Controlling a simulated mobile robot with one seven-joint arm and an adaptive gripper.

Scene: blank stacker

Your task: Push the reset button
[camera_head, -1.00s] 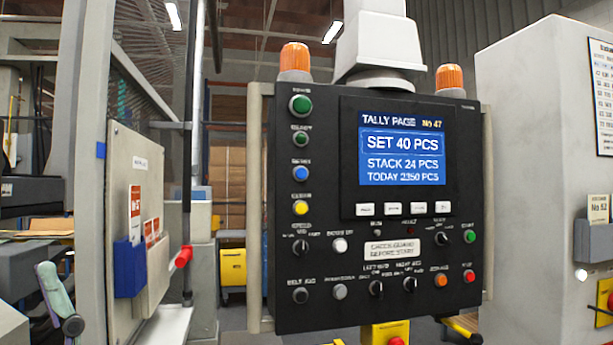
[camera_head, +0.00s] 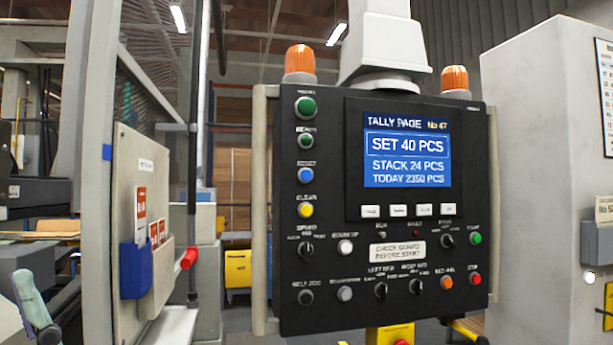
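The black control panel (camera_head: 365,285) hangs upright in the middle of the view, facing me. A blue round button (camera_head: 305,175) sits third from the top in its left column; the small label above it is blurred but looks like RESET. A green button (camera_head: 305,140) is above it and a yellow button (camera_head: 305,210) marked CLEAR is below. The blue button is unobstructed, with nothing touching it.
A lit screen (camera_head: 407,150) reads SET 40 PCS. Orange lamps (camera_head: 300,60) top the panel. A grey cabinet (camera_head: 535,130) stands at right. At left are a post, a blue holder (camera_head: 136,270) and a red-tipped handle (camera_head: 189,258). A pale green piece (camera_head: 35,300) is at lower left.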

